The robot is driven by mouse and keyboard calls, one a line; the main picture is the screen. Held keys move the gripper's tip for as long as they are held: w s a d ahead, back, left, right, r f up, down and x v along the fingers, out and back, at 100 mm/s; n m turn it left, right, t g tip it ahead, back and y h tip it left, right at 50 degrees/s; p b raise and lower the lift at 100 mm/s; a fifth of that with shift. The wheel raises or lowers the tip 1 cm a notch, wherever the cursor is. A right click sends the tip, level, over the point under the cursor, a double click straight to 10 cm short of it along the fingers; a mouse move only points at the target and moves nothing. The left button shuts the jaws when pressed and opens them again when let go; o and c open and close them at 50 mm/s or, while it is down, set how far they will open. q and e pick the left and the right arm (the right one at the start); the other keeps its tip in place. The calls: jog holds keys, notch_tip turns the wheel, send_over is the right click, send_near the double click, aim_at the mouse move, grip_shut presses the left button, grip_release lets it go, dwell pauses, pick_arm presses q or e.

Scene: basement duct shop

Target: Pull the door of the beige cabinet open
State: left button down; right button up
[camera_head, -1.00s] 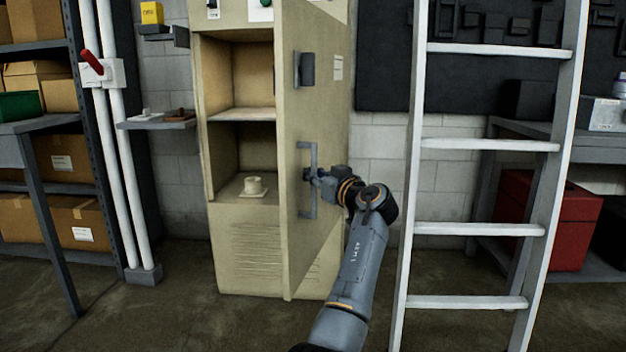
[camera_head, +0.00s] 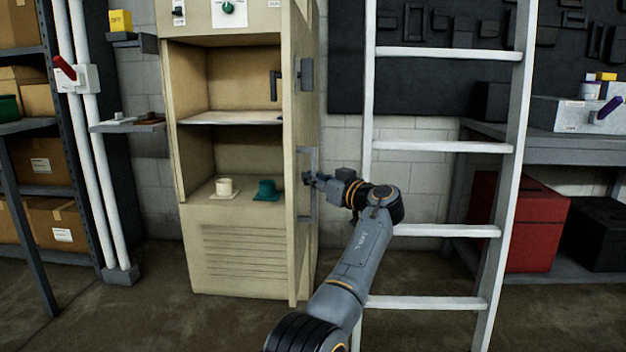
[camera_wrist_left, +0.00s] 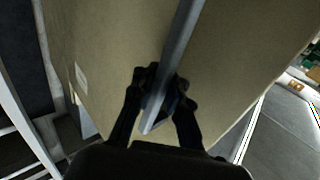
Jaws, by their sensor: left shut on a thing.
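The beige cabinet (camera_head: 240,225) stands against the block wall, and its door (camera_head: 304,110) is swung wide open, seen nearly edge-on at the right of the opening. A grey bar handle (camera_head: 305,155) is on the door's outer face. My left gripper (camera_head: 311,179) is shut on this handle. In the left wrist view the fingers (camera_wrist_left: 160,95) close around the grey bar (camera_wrist_left: 182,45), with the beige door face (camera_wrist_left: 110,50) behind. My right gripper is not in view.
A white ladder (camera_head: 440,146) stands just right of the door, close behind my left arm. A bench with a red box (camera_head: 520,222) under it is at the right. Shelving with cardboard boxes (camera_head: 50,220) is at the left. Open floor lies in front of the cabinet.

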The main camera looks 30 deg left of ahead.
pick_arm(q)
jog(key=shift+d+f, duration=0.1)
jog(key=shift+f, duration=0.4)
jog(key=c, duration=1.4)
grip_release()
jog(key=shift+s+r, duration=0.1)
jog(key=shift+r, duration=0.05)
jog(key=shift+o, duration=0.2)
jog(key=shift+r, duration=0.2)
jog(key=v, duration=1.2)
